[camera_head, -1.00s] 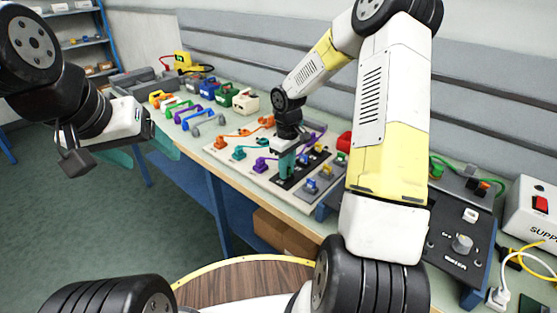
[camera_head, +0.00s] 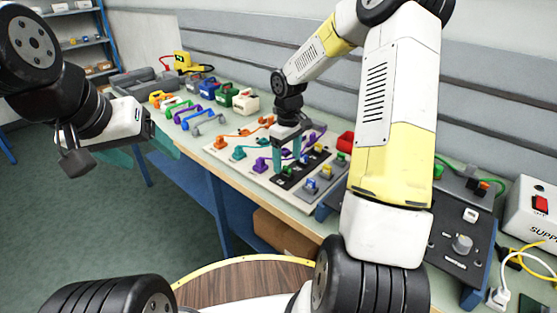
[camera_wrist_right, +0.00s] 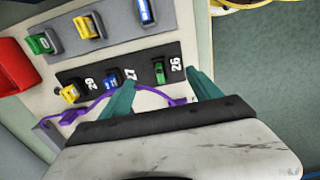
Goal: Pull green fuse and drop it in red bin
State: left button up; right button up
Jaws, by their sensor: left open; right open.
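A green fuse (camera_wrist_right: 159,72) sits upright in the black strip (camera_wrist_right: 136,67) beside the number 26 in the right wrist view. It also shows between the fingers in the head view (camera_head: 288,169). My right gripper (camera_wrist_right: 160,82) is open, with one teal finger on each side of this fuse and apart from it. In the head view my right gripper (camera_head: 286,160) points down over the panel. A second green fuse (camera_wrist_right: 41,44) sits on a grey strip. The red bin (camera_wrist_right: 14,68) is partly in view at the left edge. My left gripper (camera_head: 142,154) is open and empty, off the bench.
Blue (camera_wrist_right: 112,78) and yellow (camera_wrist_right: 70,93) fuses sit in the same strip. A purple cable (camera_wrist_right: 85,108) runs close to the right gripper's fingers. A control box (camera_head: 462,240) and a white supply box (camera_head: 530,215) stand at the right of the bench.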

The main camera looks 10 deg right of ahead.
aim_at(287, 167)
jog(key=shift+r, duration=1.85)
jog(key=shift+r, duration=0.1)
